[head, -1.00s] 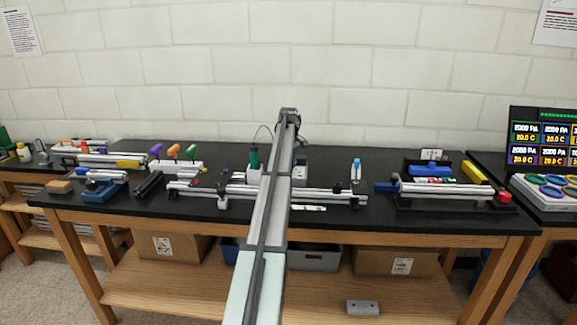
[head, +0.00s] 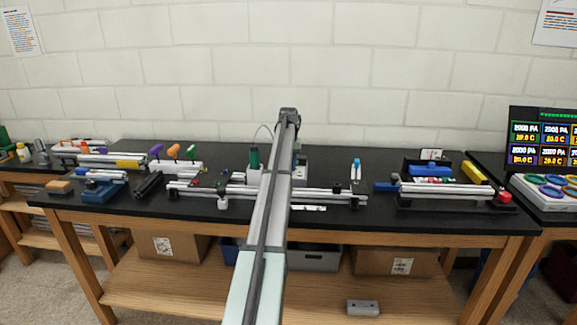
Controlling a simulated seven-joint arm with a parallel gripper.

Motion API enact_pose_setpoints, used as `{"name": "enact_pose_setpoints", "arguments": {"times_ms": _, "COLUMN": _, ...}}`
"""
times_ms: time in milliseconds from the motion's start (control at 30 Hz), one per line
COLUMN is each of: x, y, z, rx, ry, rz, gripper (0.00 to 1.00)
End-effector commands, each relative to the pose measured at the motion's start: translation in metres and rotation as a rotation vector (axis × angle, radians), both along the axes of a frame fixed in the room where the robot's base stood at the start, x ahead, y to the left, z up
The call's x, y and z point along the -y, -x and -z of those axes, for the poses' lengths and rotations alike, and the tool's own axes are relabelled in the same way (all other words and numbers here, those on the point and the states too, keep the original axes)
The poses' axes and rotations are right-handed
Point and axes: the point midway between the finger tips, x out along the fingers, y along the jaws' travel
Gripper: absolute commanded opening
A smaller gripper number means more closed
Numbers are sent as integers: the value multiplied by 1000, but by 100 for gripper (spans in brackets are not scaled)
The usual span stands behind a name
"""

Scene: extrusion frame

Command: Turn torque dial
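A grey-white box (head: 301,170) with a small dark face stands behind my arm on the black bench top. My arm covers its left part. I cannot make out a torque dial on it at this size. A green-handled driver (head: 254,158) stands upright in a white holder (head: 254,175) just left of my arm, and a thin cable loops above it. My arm rises from the bottom middle to a dark joint above the back of the bench. My gripper is not visible, so its fingers and anything in them are hidden.
Long aluminium extrusions (head: 330,195) lie across the bench front. A rack of purple, orange and green handled tools (head: 177,167) stands left. A fixture with a red knob (head: 505,196) and a blue bin (head: 431,170) stand right. Bare black bench shows around (head: 385,215).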

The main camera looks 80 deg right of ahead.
Motion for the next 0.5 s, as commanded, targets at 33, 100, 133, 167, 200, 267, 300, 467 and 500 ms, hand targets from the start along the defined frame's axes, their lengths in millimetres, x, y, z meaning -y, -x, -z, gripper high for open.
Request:
{"name": "enact_pose_setpoints", "arguments": {"times_ms": 33, "x": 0, "y": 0, "z": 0, "rx": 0, "ry": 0, "rz": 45, "gripper": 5}}
{"name": "enact_pose_setpoints", "arguments": {"times_ms": 100, "x": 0, "y": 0, "z": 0, "rx": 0, "ry": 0, "rz": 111, "gripper": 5}}
{"name": "enact_pose_setpoints", "arguments": {"times_ms": 133, "x": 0, "y": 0, "z": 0, "rx": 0, "ry": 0, "rz": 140, "gripper": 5}}
{"name": "enact_pose_setpoints", "arguments": {"times_ms": 167, "x": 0, "y": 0, "z": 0, "rx": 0, "ry": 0, "rz": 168, "gripper": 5}}
{"name": "enact_pose_setpoints", "arguments": {"times_ms": 200, "x": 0, "y": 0, "z": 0, "rx": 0, "ry": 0, "rz": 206, "gripper": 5}}
{"name": "enact_pose_setpoints", "arguments": {"times_ms": 267, "x": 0, "y": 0, "z": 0, "rx": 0, "ry": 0, "rz": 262, "gripper": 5}}
{"name": "enact_pose_setpoints", "arguments": {"times_ms": 300, "x": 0, "y": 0, "z": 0, "rx": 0, "ry": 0, "rz": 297, "gripper": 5}}
{"name": "enact_pose_setpoints", "arguments": {"times_ms": 467, "x": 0, "y": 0, "z": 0, "rx": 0, "ry": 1, "rz": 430, "gripper": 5}}
{"name": "enact_pose_setpoints", "arguments": {"times_ms": 500, "x": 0, "y": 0, "z": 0, "rx": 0, "ry": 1, "rz": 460, "gripper": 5}}
